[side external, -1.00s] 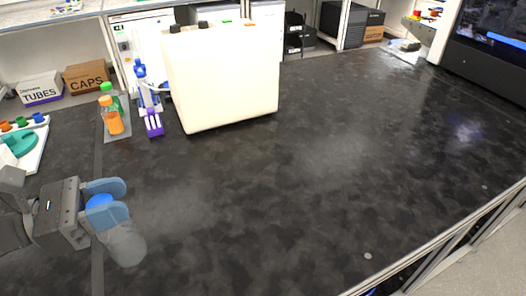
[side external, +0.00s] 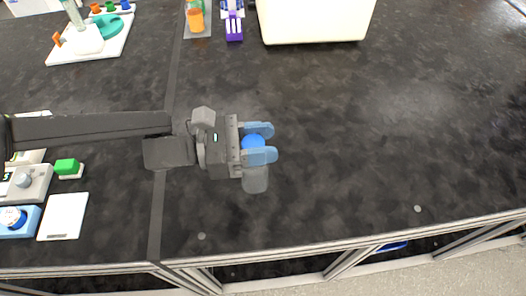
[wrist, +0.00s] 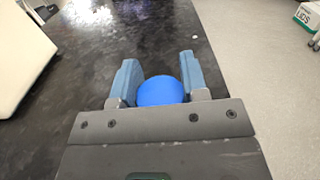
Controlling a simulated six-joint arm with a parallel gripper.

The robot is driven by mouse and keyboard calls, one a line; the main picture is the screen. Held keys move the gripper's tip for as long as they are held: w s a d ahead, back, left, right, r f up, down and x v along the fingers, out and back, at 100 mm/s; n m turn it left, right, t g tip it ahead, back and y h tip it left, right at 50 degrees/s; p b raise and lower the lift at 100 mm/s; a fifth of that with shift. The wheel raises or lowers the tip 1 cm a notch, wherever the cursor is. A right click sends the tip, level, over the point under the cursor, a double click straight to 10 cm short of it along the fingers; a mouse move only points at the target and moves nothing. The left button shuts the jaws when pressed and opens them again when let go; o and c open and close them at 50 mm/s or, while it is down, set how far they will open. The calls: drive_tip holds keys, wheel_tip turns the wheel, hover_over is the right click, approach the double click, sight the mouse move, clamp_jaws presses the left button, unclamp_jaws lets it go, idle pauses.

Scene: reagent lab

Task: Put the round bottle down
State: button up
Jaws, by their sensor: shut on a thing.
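The round bottle has a blue cap (side external: 253,141) and a greyish, see-through body (side external: 256,181). My gripper (side external: 271,142) is shut on it, with one blue finger on each side of the cap end. In the wrist view the blue cap (wrist: 160,91) sits between the two fingers of my gripper (wrist: 159,62). The body hangs below the fingers in the side view and is hidden in the wrist view. I cannot tell whether its base touches the dark bench top (side external: 330,120).
A large cream container (side external: 315,20) stands at the back, beside an orange bottle (side external: 197,20) and a purple-and-white item (side external: 233,22). A white tray (side external: 85,52) is at upper left; a white pad (side external: 63,217) lies at lower left. The bench right of my gripper is clear to its front edge.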

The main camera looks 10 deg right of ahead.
drive_tip(key=shift+f, duration=2.1)
drive_tip(key=o, duration=1.1)
